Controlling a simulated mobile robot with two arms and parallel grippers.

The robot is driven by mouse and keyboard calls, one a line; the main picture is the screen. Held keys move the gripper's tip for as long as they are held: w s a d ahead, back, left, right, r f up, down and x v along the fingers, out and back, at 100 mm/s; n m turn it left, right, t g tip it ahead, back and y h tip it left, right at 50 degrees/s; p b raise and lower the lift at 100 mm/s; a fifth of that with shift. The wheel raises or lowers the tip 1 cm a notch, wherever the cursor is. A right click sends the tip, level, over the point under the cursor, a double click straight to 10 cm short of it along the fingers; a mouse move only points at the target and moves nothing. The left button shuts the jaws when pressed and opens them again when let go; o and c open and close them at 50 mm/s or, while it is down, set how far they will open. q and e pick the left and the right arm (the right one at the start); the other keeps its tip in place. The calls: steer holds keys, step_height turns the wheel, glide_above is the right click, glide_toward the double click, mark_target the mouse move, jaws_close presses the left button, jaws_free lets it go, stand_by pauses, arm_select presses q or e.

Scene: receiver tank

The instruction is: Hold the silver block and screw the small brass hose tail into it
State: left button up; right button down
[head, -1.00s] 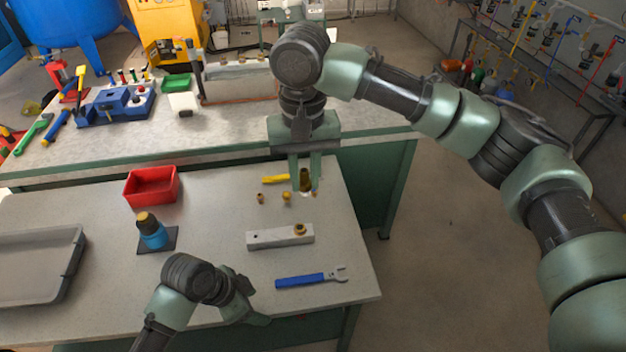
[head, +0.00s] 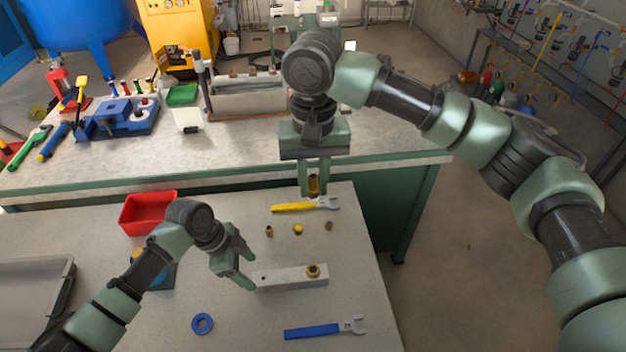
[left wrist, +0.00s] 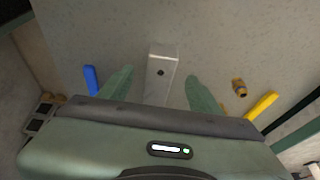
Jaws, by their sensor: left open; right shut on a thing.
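The silver block (head: 285,278) lies on the near table, with a brass fitting (head: 313,271) on its right end and a small hole near its left end. My left gripper (head: 247,266) is open at the block's left end. In the left wrist view its fingers stand either side of the block (left wrist: 162,68), with gaps. My right gripper (head: 314,188) is shut on a brass piece (head: 314,184), upright behind the block near the yellow spanner. The fingers partly hide it, so I cannot tell if it is the small hose tail. Several small brass pieces (head: 298,229) stand behind the block.
A yellow spanner (head: 292,207) lies behind the brass pieces, a blue spanner (head: 312,331) in front of the block. A blue ring (head: 202,324) lies front left. A red bin (head: 146,212) and grey tray (head: 30,300) are further left. My left arm partly hides a blue jar.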

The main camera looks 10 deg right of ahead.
mark_target(260, 279)
arm_select(q)
steer(key=b+x, duration=0.3)
steer(key=x, duration=0.2)
steer(key=shift+w+f, duration=0.2)
steer(key=shift+f, duration=0.15)
steer(key=shift+d+f+b, duration=0.4)
steer(key=shift+f+b, duration=0.25)
steer(key=shift+c, duration=0.3)
jaws_close()
